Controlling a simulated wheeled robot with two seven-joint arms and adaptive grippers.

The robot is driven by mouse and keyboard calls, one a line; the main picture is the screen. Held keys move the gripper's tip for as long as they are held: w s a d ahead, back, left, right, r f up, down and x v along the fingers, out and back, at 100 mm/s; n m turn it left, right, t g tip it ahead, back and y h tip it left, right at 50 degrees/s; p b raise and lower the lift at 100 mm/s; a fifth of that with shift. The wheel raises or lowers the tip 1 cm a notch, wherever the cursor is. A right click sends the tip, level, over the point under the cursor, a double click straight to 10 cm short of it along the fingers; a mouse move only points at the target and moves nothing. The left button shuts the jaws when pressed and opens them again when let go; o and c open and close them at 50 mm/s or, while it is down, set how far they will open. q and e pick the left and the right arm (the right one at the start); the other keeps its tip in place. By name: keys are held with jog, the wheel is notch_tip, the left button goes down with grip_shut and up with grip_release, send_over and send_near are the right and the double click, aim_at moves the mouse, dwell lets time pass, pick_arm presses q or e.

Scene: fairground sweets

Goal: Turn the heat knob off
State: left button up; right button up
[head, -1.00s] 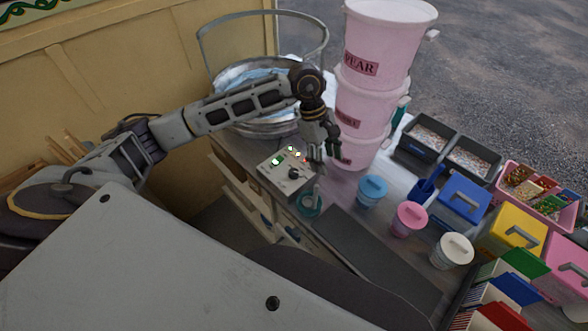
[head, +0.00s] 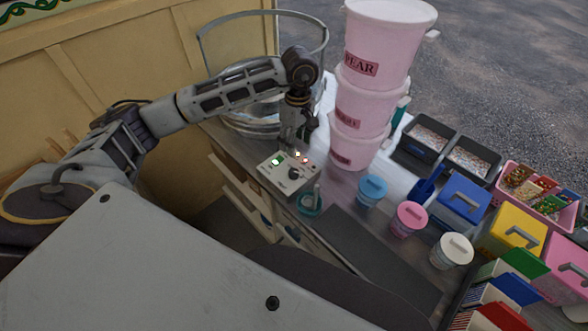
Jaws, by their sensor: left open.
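The heat knob (head: 293,174) is a small dark dial on the light grey control panel (head: 276,181), which stands on the counter in front of the metal bowl. A green display and small lit lamps show on the panel's far part. My left gripper (head: 296,149) points down at the panel's far edge, just beyond the knob, open and apart from it. Its fingertips are small, and I cannot tell whether they touch the panel. My right gripper is not in view.
The metal bowl (head: 243,121) with a hoop guard stands behind the panel. A stack of pink tubs (head: 358,118) rises close to the gripper's right. A teal cup (head: 309,204) sits in front, and lidded tubs, including a blue one (head: 372,190), stand to the right.

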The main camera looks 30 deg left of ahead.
aim_at(294, 171)
pick_arm(q)
jog(key=f, duration=0.4)
jog(key=f+p, duration=0.1)
jog(key=f, duration=0.2)
jog(key=f+p, duration=0.1)
jog(key=f, duration=0.3)
jog(key=shift+s+f, duration=0.3)
jog(key=shift+a+f+p, duration=0.1)
jog(key=shift+f+p, duration=0.3)
jog(key=shift+f, duration=0.5)
jog(key=c, duration=1)
